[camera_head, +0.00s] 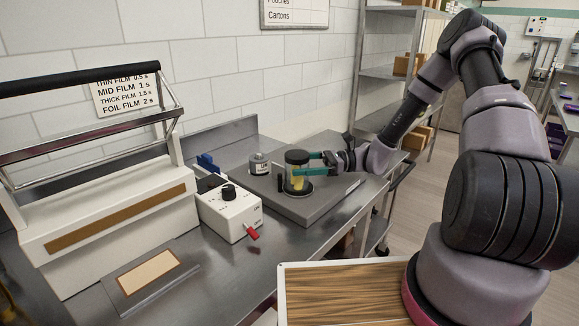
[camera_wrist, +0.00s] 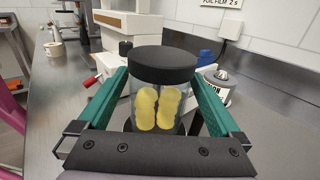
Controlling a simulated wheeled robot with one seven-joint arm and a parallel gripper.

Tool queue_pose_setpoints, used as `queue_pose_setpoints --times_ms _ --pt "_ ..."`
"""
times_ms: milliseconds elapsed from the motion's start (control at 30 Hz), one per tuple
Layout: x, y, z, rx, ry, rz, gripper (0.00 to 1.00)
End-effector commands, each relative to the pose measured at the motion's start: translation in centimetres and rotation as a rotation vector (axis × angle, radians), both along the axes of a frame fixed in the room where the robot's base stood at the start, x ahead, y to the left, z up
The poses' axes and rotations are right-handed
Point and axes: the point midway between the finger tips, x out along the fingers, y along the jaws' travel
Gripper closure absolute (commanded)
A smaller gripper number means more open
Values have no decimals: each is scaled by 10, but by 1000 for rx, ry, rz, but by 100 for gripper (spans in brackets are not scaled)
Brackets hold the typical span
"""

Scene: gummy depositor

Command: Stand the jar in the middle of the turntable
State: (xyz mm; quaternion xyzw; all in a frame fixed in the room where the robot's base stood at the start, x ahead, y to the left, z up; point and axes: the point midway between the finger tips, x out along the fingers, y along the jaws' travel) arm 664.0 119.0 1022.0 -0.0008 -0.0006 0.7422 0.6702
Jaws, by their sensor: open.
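The jar (camera_head: 297,168) is clear with a black lid and holds yellow gummies. It stands upright on the dark round turntable (camera_head: 305,189), set on a grey platform. In the wrist view the jar (camera_wrist: 162,90) is between the two teal fingers of my gripper (camera_wrist: 165,100). The fingers are open, with a visible gap on each side of the jar. The head view shows my gripper (camera_head: 312,170) reaching in from the right at jar height. The turntable is mostly hidden under the jar, so I cannot tell exactly how centred the jar is.
A small labelled container (camera_head: 259,164) stands behind the jar to the left. A white control box (camera_head: 229,208) with a black knob and red lever is at the left. A large white sealing machine (camera_head: 110,215) fills the far left. The steel bench (camera_head: 265,250) is bare in front.

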Motion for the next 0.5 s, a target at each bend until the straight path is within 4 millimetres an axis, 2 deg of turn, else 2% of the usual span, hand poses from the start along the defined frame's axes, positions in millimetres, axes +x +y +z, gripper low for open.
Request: queue_pose_setpoints --times_ms 33,233,400,500 --pt "3 -13 0 -1 -1 -6 0" --pt "6 -55 0 0 1 -3 0" --pt "8 -78 0 0 0 -1 0" --pt "9 -85 0 1 1 0 0"
